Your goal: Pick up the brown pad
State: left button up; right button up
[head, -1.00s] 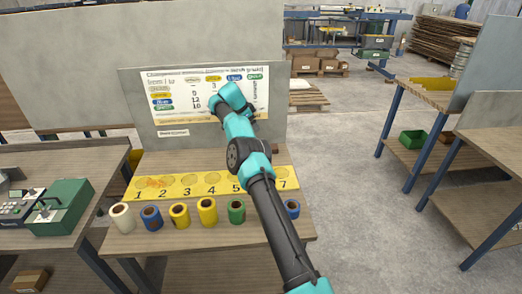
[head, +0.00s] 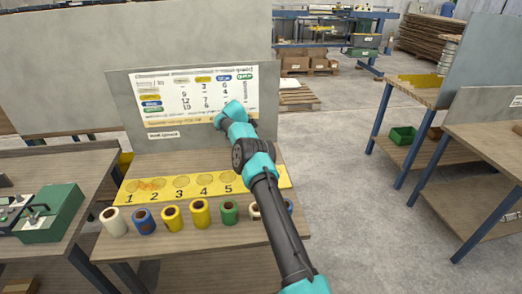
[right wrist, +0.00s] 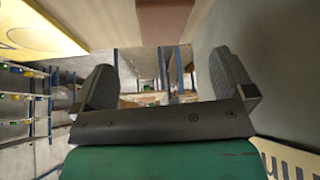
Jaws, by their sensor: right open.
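A dark brown flat patch (right wrist: 165,22) shows at the top of the right wrist view, beyond my fingers and cut by the frame edge; it may be the brown pad, but I cannot be sure. In the head view no brown pad stands out, and my right arm covers part of the bench by the upright panel. My right gripper (right wrist: 165,85) is open and empty in the right wrist view, its two dark fingers wide apart. In the head view its fingers are hidden behind the teal wrist. My left gripper is in neither view.
A yellow numbered board (head: 195,187) with an orange-brown mark near 1 lies on the bench. Several tape rolls stand along its front, including a green one (head: 229,213). An upright grey panel (head: 125,105) closes the back. A green-and-white machine (head: 45,212) stands left.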

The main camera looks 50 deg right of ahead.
jog(key=shift+x, duration=1)
jog(key=shift+f, duration=0.1)
jog(key=shift+w+x, duration=0.15)
jog(key=shift+x, duration=1.1)
jog(key=shift+w+x, duration=0.1)
jog(key=shift+x, duration=1.15)
jog(key=shift+f, duration=0.1)
jog(key=shift+c, duration=0.3)
jog(key=c, duration=1)
